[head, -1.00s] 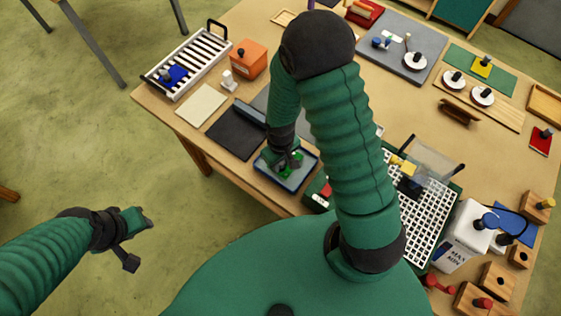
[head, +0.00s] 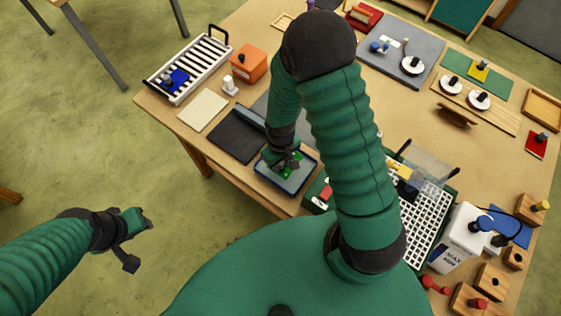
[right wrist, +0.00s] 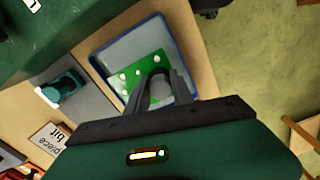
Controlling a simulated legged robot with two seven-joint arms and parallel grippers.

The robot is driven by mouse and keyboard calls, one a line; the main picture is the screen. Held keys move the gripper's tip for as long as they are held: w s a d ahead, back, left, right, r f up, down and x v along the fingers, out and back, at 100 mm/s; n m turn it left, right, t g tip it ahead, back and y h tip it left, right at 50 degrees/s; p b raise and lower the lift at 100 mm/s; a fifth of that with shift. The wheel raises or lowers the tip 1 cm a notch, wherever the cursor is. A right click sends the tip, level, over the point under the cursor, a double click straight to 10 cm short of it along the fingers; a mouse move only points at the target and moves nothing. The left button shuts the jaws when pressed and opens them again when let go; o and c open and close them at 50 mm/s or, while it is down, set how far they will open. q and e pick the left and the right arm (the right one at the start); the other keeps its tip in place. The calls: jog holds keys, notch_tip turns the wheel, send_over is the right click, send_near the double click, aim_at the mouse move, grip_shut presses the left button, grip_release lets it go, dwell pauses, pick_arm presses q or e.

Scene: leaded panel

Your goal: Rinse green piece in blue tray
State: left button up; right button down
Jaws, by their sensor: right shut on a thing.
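The blue-rimmed tray (head: 299,184) sits near the front edge of the table and also shows in the right wrist view (right wrist: 177,52). My right gripper (head: 285,163) reaches down into the tray. In the right wrist view its fingers (right wrist: 158,88) are shut at the green piece (right wrist: 132,76), a flat green plate with several white dots. The piece lies within the tray's outline; whether it touches the tray floor I cannot tell. The fingers hide part of it. My left gripper (head: 136,234) hangs off to the left over the floor, with its jaws apart and empty.
A dark mat (head: 237,137) lies left of the tray, with a cream sheet (head: 203,110) beyond it. A white rack (head: 190,64) holds a blue piece (head: 173,81). An orange box (head: 248,62) stands nearby. A white grid (head: 427,217) and white bottle (head: 459,237) stand to the right.

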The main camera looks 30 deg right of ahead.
notch_tip(320, 180, up, 3)
jog(key=p, duration=0.3)
jog(key=shift+r, duration=0.1)
dwell(0.4)
